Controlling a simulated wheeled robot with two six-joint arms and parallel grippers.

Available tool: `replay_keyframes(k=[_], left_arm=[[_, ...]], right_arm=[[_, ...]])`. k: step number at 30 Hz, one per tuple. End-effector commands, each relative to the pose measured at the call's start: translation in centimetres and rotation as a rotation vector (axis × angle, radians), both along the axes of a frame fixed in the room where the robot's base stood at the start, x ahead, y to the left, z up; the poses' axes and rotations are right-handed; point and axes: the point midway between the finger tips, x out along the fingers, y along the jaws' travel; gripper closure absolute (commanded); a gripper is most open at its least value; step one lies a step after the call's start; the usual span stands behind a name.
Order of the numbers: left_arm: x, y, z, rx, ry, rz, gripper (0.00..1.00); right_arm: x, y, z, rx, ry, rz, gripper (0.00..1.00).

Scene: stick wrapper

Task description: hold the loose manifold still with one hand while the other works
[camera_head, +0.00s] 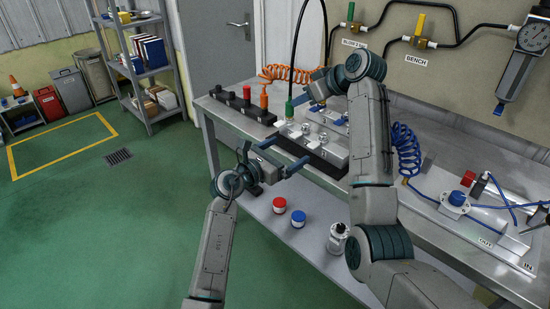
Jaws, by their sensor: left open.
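The manifold (324,146), a pale metal block with several silver fittings on top, sits on a dark base on the bench. My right arm hides its right end. My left gripper (283,155) is open, its two blue fingers pointing at the manifold's front left side; I cannot tell whether they touch it. My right gripper (304,97) is above the manifold's back left end, near a green fitting (289,108) on a black hose. I cannot tell whether its fingers hold the fitting.
A black strip (243,110) with black and red pieces stands left of the manifold. A blue coiled hose (404,142) and a plate with a cylinder (480,225) are to the right. A red-capped jar (279,205), blue-capped jar (298,218) and clear bottle (337,238) stand on the lower shelf.

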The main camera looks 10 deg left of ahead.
Motion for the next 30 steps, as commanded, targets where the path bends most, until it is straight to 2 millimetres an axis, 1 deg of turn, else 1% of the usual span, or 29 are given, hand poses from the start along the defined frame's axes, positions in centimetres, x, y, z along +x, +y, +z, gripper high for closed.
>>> replay_keyframes(k=[1,3,10,15,23,24,26,30], left_arm=[[0.8,-0.7,0.1,-0.003,0.001,-0.002,0.0],[1.8,-1.5,0.1,-0.002,0.002,-0.001,0.0],[4.3,-3.4,0.0,-0.002,0.001,0.0,0.0],[5.0,-4.0,0.0,-0.002,0.001,0.0,0.0],[5.1,-4.1,0.0,-0.002,0.001,0.0,0.0],[5.1,-4.1,0.0,-0.002,0.001,0.0,0.04],[5.1,-4.1,0.0,-0.002,0.001,0.0,0.16],[5.1,-4.1,0.0,-0.002,0.001,0.0,0.43]], right_arm=[[0.0,0.0,0.0,0.0,0.0,0.0,0.64],[0.0,0.0,0.0,0.0,0.0,0.0,0.64],[0.0,0.0,0.0,0.0,0.0,0.0,0.64],[0.0,0.0,0.0,0.0,0.0,0.0,0.64],[0.0,0.0,0.0,0.0,0.0,0.0,0.64],[0.0,0.0,0.0,0.0,0.0,0.0,0.64],[0.0,0.0,0.0,0.0,0.0,0.0,0.64],[0.0,0.0,0.0,0.0,0.0,0.0,0.64]])
